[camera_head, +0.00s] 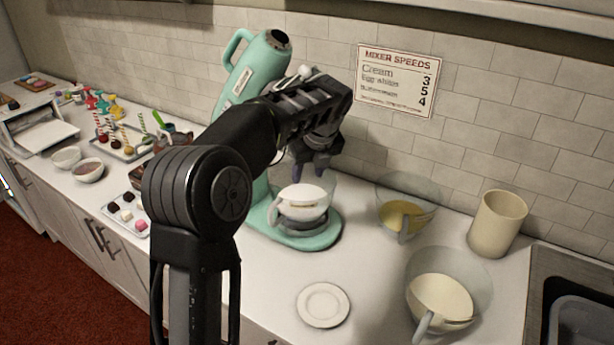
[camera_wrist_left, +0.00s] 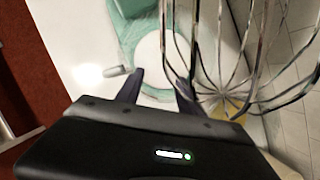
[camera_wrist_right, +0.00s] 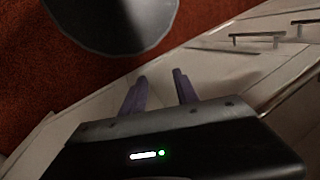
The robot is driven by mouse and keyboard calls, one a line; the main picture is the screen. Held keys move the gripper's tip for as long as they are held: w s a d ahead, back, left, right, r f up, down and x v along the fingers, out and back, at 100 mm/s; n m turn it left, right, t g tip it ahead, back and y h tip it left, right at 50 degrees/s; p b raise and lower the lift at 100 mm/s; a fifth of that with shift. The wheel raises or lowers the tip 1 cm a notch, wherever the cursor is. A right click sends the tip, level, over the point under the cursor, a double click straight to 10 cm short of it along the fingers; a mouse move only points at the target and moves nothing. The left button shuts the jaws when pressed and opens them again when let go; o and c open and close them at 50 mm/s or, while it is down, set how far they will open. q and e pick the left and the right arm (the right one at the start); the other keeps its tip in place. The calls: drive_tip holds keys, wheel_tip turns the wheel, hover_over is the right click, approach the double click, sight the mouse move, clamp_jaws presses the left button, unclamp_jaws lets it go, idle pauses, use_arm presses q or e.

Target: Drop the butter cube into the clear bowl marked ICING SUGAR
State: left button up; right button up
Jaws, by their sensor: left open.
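My left gripper (camera_head: 309,171) is open above a clear bowl (camera_head: 302,206) with white contents, which stands on the mixer's base. Its label is too small to read. In the left wrist view the open fingers (camera_wrist_left: 162,77) have nothing between them, and the white contents (camera_wrist_left: 150,48) show beyond them. A second clear bowl (camera_head: 405,215) holds yellow contents. A third (camera_head: 440,300) holds cream-coloured contents. I cannot make out a label on either. I cannot make out the butter cube in any view. My right gripper (camera_wrist_right: 160,76) is open and empty, with floor and cabinet fronts beyond it.
The teal mixer (camera_head: 262,75) stands at the wall, and whisk wires (camera_wrist_left: 255,50) cross the left wrist view close by. A small bare plate (camera_head: 323,305) lies in front. A beige canister (camera_head: 497,222) and a sink (camera_head: 580,310) are at the right. Trays of sweets (camera_head: 125,140) are at the left.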

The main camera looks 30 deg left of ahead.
use_arm(q)
drive_tip(key=s+d+b, duration=0.4)
drive_tip(key=s+d, duration=0.3)
drive_tip(key=d, duration=0.3)
drive_tip(key=shift+d+r, duration=0.15)
drive_tip(key=shift+r, duration=0.3)
